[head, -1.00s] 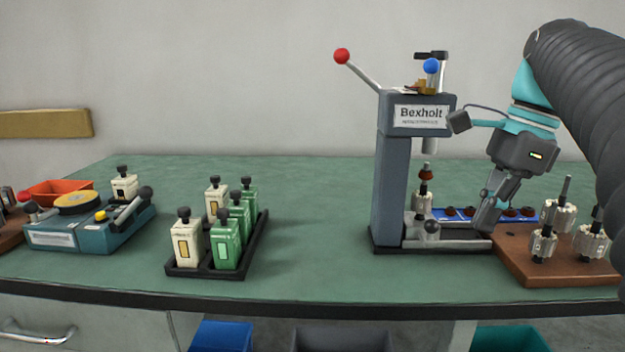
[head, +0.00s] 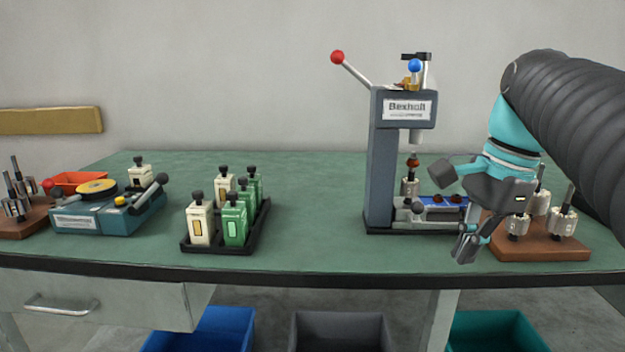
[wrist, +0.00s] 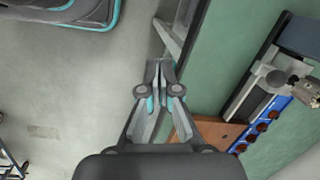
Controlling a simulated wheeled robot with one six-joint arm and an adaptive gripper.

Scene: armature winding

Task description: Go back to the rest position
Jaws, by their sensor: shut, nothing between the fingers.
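My gripper (head: 466,248) is shut and empty. In the head view it hangs at the right, in front of the press (head: 381,180) and left of the brown board (head: 566,246), near the table's front edge. In the wrist view my gripper (wrist: 160,68) points down, with its fingertips together over the edge between the table and the floor. My arm reaches in from the right side of the head view and hides part of the board and the blue tray (head: 436,212).
Armatures stand on the brown board. A black rack (head: 225,246) holds several cream and green bottles. A teal device (head: 95,222) and an orange bin (head: 75,180) are at the left. Blue (head: 205,330), grey (head: 340,330) and teal (head: 495,330) bins stand under the table. The table's middle is clear.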

